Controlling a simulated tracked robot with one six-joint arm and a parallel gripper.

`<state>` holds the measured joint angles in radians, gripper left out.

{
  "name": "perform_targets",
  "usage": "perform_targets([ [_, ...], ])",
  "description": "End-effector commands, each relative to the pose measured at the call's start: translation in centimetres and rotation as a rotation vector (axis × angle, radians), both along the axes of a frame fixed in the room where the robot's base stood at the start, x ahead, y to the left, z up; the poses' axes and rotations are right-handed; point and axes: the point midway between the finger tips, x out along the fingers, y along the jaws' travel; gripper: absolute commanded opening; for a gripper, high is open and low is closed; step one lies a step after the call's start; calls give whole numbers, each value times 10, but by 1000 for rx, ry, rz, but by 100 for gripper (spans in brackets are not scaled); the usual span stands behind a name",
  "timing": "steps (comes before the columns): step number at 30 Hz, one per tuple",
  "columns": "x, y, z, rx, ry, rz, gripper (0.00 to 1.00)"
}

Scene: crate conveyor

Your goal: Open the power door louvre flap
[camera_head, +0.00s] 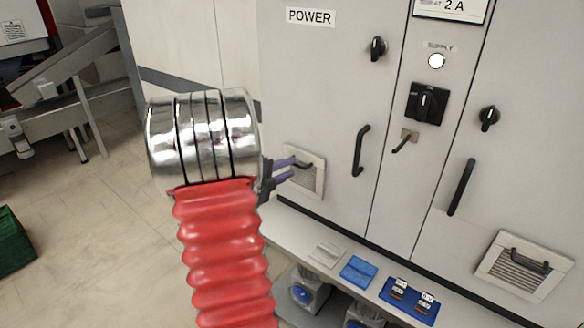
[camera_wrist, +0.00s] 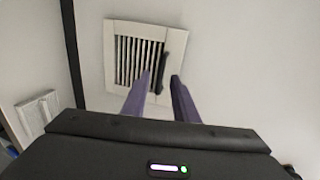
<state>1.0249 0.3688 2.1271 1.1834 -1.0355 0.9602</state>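The power door (camera_head: 325,90) stands under a POWER label. Its louvre flap (camera_head: 318,184) is a small cream frame low on the door, partly hidden behind my gripper. In the wrist view the louvre flap (camera_wrist: 114,55) shows dark slats and a black bar handle (camera_wrist: 174,72) along its right side. The flap looks flush with the door. My gripper (camera_head: 292,168) is open in front of the flap. In the wrist view its two purple fingers (camera_wrist: 161,77) lie either side of the handle's lower part; I cannot tell whether they touch it.
My arm covers the middle of the head view. A ledge below the doors holds a grey block (camera_head: 327,254), a blue block (camera_head: 358,270) and a blue tray (camera_head: 408,302). Another louvre flap (camera_head: 490,270) is at right. A green crate (camera_head: 14,240) stands on the floor at left.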

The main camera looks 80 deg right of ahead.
Motion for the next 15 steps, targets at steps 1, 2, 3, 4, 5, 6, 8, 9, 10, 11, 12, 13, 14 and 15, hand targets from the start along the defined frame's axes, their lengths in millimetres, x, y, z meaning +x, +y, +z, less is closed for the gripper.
perform_targets([
  [1, -3, -6, -3, 2, 0, -2, 27],
  [2, -5, -10, -3, 1, 0, -2, 27],
  [3, -6, -13, -4, 1, 0, -1, 27],
  [4, -7, -16, -4, 1, 0, -1, 27],
  [5, -8, -18, -5, 1, 0, -1, 27],
  [6, -9, -20, -5, 1, 0, -1, 27],
  [8, -10, -22, -6, 1, 0, -1, 27],
  [9, -10, -23, -6, 1, 0, -1, 27],
  [10, -10, -23, -6, 1, 0, -1, 27],
  [11, -10, -23, -6, 1, 0, -1, 27],
  [12, -10, -23, -6, 1, 0, -1, 27],
  [13, -10, -23, -6, 1, 0, -1, 27],
  [14, -10, -23, -6, 1, 0, -1, 27],
  [15, -10, -23, -6, 1, 0, -1, 27],
])
